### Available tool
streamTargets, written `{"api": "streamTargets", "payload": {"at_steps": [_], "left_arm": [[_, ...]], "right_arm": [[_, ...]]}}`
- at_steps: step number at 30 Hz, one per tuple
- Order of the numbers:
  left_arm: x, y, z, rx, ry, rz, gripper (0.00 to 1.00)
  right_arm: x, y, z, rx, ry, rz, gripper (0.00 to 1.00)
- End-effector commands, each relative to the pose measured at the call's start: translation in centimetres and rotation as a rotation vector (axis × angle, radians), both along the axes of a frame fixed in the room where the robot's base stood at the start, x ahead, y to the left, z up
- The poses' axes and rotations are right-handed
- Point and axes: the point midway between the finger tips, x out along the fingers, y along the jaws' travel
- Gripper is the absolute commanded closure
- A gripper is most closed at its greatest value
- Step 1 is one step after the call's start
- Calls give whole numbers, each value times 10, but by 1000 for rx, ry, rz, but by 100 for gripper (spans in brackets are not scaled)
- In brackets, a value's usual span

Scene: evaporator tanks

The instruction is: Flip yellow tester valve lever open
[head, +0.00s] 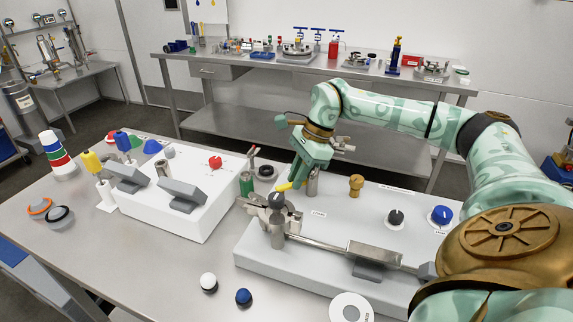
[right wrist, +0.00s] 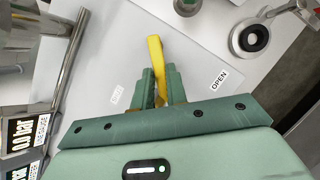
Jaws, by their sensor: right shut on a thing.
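The yellow tester valve lever (head: 285,186) shows as a small yellow tip by a metal post on the grey panel (head: 345,230) in the head view. In the right wrist view the lever (right wrist: 155,55) stretches up beyond my fingers. My right gripper (head: 299,178) reaches down from above at the lever. In the right wrist view my right gripper (right wrist: 160,88) is shut on the lever, with a green finger on each side. A label reading OPEN (right wrist: 219,79) lies to the right of the fingers; a fainter label (right wrist: 117,95) on the left is unreadable. My left gripper is out of view.
A metal pipe assembly (head: 320,245) stands on the panel close to the lever. A black knob (head: 396,217) and a blue knob (head: 441,214) sit to the right. A white box (head: 190,215) stands to the left. Loose caps lie at the table front.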

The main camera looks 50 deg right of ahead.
Motion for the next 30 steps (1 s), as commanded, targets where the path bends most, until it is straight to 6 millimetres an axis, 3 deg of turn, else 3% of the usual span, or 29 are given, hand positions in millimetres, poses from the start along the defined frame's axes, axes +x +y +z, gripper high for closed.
{"api": "streamTargets", "payload": {"at_steps": [8,9,11,22,26,30], "left_arm": [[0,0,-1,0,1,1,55],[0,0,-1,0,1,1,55],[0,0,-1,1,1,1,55],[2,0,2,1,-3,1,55],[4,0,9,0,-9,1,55],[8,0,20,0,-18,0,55]], "right_arm": [[-1,-1,-1,0,-1,2,100],[-1,-1,-1,0,-1,2,75],[0,-1,-1,0,-1,2,64],[-1,-4,8,-2,-4,0,64],[-5,-12,32,-1,-6,-1,64],[-10,-26,69,-1,-8,-2,64]]}}
